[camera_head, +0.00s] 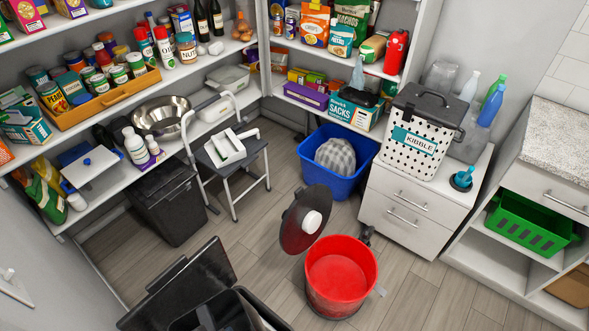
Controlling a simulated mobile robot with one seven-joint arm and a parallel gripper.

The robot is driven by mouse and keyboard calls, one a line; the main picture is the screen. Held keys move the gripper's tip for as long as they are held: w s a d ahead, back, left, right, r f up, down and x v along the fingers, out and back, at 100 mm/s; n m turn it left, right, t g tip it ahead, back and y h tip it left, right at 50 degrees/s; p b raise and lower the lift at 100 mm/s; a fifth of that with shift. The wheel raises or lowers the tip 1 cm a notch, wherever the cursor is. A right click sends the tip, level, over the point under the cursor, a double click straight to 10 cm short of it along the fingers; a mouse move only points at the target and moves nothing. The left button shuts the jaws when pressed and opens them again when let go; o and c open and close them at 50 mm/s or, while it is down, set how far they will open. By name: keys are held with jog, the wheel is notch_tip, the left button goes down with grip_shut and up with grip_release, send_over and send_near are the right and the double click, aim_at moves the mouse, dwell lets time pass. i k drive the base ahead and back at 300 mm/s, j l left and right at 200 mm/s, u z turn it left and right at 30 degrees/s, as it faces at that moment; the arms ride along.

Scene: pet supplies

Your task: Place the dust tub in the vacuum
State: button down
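A round red tub (341,276) stands upright and open on the floor at the lower middle. A round black lid (297,232) with a white knob-like part (311,222) on its face is tilted up at the tub's upper left. Together they look like a drum vacuum with its lid raised; a dark caster shows beside it. The tub's inside looks red and empty. I cannot tell whether the red tub is the dust tub or the vacuum's own body. A white scoop-like piece (227,147) lies on the grey step stool. My gripper is not in view.
A black bin (225,312) with its lid (180,285) open stands at the bottom left. A blue tub (338,184), white drawers (404,220) and a black bin (168,203) stand behind. Loaded shelves line the walls. Wooden floor (440,300) right of the red tub is clear.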

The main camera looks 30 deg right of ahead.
aim_at(337, 282)
jog(key=i+l+z, duration=0.15)
jog(key=l, duration=0.35)
jog(key=i+l+z, duration=0.15)
jog(key=l, duration=0.35)
jog(key=i+l+z, duration=0.15)
jog(key=i+l, duration=0.2)
jog(key=i+l+z, duration=0.15)
jog(key=i+l, duration=0.15)
jog(key=l, duration=0.2)
